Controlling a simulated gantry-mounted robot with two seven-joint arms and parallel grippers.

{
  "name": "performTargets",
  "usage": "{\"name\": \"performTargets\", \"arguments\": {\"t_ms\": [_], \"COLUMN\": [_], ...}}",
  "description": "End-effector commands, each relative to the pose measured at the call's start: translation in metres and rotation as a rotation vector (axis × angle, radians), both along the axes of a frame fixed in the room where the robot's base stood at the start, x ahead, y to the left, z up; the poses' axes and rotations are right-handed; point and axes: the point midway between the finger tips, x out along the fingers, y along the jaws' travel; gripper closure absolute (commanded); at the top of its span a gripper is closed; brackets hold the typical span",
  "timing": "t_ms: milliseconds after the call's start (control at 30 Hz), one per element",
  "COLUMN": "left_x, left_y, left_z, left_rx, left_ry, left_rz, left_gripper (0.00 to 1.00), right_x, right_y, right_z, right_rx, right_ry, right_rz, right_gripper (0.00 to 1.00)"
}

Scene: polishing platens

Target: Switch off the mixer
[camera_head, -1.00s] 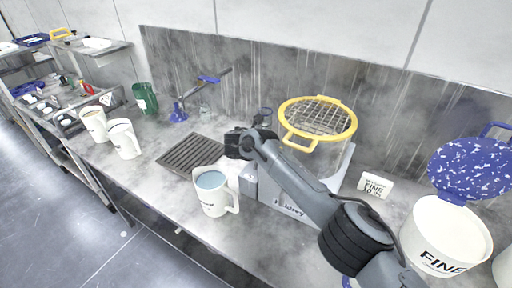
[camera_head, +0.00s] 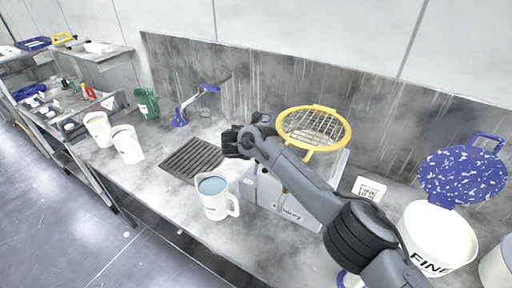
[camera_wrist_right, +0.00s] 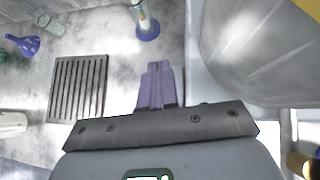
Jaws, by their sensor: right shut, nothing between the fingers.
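The mixer (camera_head: 268,190) is a grey-white box on the bench with a yellow-rimmed wire guard (camera_head: 313,128) over its bowl. My right gripper (camera_head: 236,141) is at the mixer's left side, near its upper part, with my forearm crossing in front of the mixer. In the right wrist view my right gripper (camera_wrist_right: 161,86) is shut and empty, with its fingers together beside the mixer's metal bowl (camera_wrist_right: 262,50). I cannot make out the mixer's switch. My left gripper is not in view.
A white jug (camera_head: 215,204) with blue-grey contents stands just left of the mixer. A dark slotted drain grate (camera_head: 194,158) lies behind it, also visible in the right wrist view (camera_wrist_right: 78,88). A white FINE tub (camera_head: 437,238) with a speckled blue lid stands right.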

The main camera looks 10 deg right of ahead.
Motion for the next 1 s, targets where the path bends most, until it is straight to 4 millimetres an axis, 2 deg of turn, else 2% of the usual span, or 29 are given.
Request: {"name": "performTargets", "arguments": {"t_ms": [200, 433, 600, 1000], "left_x": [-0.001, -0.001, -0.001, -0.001], "left_y": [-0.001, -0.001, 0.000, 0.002], "left_z": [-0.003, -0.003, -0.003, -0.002], "left_rx": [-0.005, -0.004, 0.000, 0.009], "left_ry": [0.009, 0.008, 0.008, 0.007], "left_rz": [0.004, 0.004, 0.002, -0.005], "left_gripper": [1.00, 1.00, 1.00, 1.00], "right_x": [-0.002, -0.004, -0.004, -0.004], "right_y": [-0.007, -0.010, -0.012, -0.011], "right_z": [0.041, 0.067, 0.074, 0.074], "right_rx": [0.000, -0.001, -0.001, -0.001], "right_ry": [-0.001, 0.000, 0.002, 0.002], "right_rz": [-0.001, -0.001, 0.000, 0.000], "right_gripper": [1.00, 1.00, 1.00, 1.00]}}
